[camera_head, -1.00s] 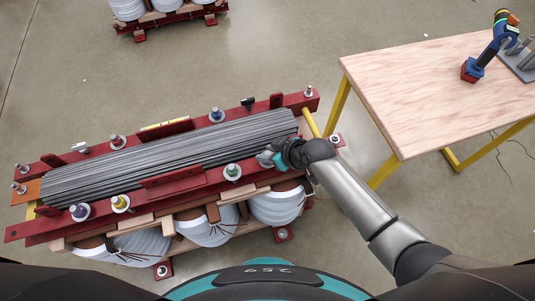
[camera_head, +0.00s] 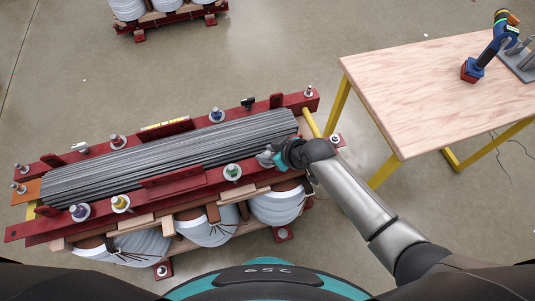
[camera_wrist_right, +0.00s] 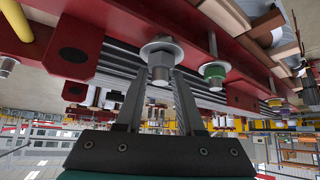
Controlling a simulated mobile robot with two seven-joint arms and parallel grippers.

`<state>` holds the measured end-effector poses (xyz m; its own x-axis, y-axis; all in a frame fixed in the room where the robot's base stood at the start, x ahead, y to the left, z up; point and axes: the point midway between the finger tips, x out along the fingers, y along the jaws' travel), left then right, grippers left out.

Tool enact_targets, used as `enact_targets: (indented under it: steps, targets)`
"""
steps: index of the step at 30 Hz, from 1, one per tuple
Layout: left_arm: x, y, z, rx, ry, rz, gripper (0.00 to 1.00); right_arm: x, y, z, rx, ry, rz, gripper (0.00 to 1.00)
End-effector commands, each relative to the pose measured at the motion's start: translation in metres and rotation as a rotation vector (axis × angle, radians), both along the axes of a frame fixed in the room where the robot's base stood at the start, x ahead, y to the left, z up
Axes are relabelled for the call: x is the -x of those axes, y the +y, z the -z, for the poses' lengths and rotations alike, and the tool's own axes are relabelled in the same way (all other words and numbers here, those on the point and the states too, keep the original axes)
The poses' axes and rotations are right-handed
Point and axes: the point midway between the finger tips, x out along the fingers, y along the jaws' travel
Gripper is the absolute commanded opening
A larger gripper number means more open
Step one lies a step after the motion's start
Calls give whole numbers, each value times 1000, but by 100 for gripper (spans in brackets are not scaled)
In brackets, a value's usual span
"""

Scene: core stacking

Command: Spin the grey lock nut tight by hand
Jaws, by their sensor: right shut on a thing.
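The grey lock nut (camera_wrist_right: 161,50) sits on a threaded stud with a wide washer against the red clamp beam (camera_wrist_right: 225,25), in the right wrist view. My right gripper (camera_head: 267,158) is at the right end of the near red beam in the head view, mostly hiding this nut there. In the wrist view, the fingertips of my right gripper (camera_wrist_right: 160,74) are on either side of the nut and stud end, shut on the nut. Whether the washer is pressed flat is too small to tell. My left gripper is out of view.
Beside it on the near beam is a stud with a green nut (camera_head: 232,171); yellow (camera_head: 120,203) and purple (camera_head: 79,211) ones are further left. The laminated core (camera_head: 170,160) lies between the beams, above white coils (camera_head: 278,205). A wooden table (camera_head: 430,90) stands at right.

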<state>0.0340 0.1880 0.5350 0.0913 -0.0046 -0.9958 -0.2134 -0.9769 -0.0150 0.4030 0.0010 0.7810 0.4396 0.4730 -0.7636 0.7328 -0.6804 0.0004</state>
Motion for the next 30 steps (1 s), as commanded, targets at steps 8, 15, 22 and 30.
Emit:
enact_targets:
  steps: [8, 15, 22, 30]
  targets:
    - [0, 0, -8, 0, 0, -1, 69, 3, -2, 2, 7, 11, 38, 0]
    - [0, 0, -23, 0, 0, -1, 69, 3, -2, 1, 6, 11, 140, 0]
    - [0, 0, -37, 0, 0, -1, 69, 4, -1, 1, 5, 12, 259, 0]
    - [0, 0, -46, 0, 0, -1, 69, 4, -2, 3, 6, 12, 403, 0]
